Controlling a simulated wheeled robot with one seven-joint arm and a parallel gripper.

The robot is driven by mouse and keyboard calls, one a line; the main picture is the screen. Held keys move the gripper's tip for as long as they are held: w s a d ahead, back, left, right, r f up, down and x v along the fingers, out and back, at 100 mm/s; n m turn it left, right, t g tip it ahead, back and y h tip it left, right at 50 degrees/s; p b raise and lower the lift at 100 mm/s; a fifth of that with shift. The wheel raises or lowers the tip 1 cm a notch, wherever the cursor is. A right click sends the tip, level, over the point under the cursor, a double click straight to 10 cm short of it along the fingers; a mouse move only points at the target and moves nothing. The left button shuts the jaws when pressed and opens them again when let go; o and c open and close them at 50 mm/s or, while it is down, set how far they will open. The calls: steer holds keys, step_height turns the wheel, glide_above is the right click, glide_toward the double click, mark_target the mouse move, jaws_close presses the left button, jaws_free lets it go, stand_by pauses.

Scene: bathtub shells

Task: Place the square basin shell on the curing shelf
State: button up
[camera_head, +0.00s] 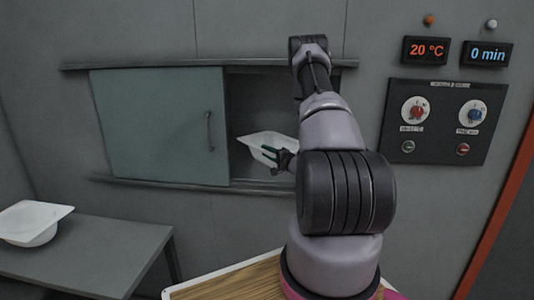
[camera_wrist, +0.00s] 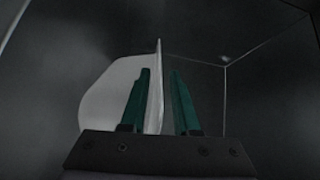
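A white basin shell (camera_head: 262,142), with a flat rim and squarish outline, sits in the open right part of the wall recess, and appears tilted. My gripper (camera_head: 268,156) reaches into the recess at the shell's right side. In the wrist view the shell (camera_wrist: 105,92) is at left, its thin rim standing between the two green fingers of my gripper (camera_wrist: 163,95). The rim is close against the left finger, and a dark gap separates it from the right finger. The recess floor (camera_head: 245,179), which appears to be the curing shelf, is partly hidden by my arm.
A teal sliding door (camera_head: 160,125) covers the recess's left part. Another white shell (camera_head: 35,222) rests on the grey table (camera_head: 100,255) at left. A control panel (camera_head: 445,120) with knobs is right of the recess, below displays reading 20 °C and 0 min.

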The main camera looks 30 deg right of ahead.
stand_by(0.3)
steer(key=v, duration=1.1)
steer(key=s+a+r+n+g+y, duration=0.35)
steer(key=a+r+g+y, duration=0.2)
steer(key=a+r, duration=0.5)
steer(key=s+a+r+n+g+y, duration=0.3)
steer(key=a+r+n+g+y, duration=0.25)
steer(key=a+r, duration=0.5)
steer(key=s+a+r+n+g+h, duration=0.25)
steer(key=s+a+g+h, duration=0.35)
steer(key=s, duration=0.5)
steer(key=s+d+r+m+t+h, duration=0.1)
steer(key=s+d+r+t+h, duration=0.2)
steer(key=s+r+t+h, duration=0.3)
step_height(320, 180, up, 3)
steer(key=shift+s+r+m+t+h, duration=0.1)
steer(key=shift+s+m+t+h, duration=0.35)
steer(key=shift+s, duration=0.3)
